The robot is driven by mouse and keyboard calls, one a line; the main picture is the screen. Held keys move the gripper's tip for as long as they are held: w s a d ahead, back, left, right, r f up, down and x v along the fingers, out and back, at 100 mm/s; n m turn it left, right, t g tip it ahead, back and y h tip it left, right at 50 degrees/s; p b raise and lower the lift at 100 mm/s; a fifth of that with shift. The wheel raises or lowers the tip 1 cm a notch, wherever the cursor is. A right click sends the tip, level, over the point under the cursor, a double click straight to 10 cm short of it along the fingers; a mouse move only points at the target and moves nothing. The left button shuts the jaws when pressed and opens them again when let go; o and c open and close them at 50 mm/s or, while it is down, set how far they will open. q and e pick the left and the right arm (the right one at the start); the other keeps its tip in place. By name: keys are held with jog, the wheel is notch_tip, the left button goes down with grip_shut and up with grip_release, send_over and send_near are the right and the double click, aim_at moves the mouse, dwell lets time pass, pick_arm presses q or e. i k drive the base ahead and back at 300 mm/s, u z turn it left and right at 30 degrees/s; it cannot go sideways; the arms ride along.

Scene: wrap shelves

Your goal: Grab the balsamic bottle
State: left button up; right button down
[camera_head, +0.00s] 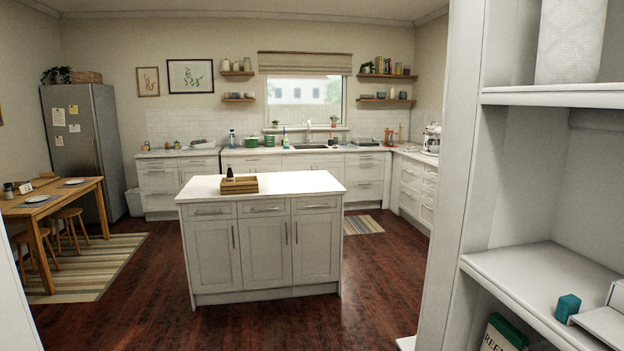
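A small dark bottle (229,173) stands upright at the wooden crate (246,186) on the white kitchen island, some way ahead. Only its upper part shows, and I cannot tell whether it is inside the crate or behind it. It may be the balsamic bottle; it is too small to read a label. Neither of my grippers is in view.
The white island (292,182) stands mid-room with dark wood floor (385,275) free around it. A white shelf unit (530,262) is close on the right, holding a small teal block (567,307). A dining table (62,194) and stools are at left.

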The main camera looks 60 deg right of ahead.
aim_at(229, 178)
jog(key=z, duration=1.8)
jog(key=i, duration=5.15)
jog(key=z, duration=1.6)
jog(key=i, duration=0.8)
jog(key=u, duration=1.45)
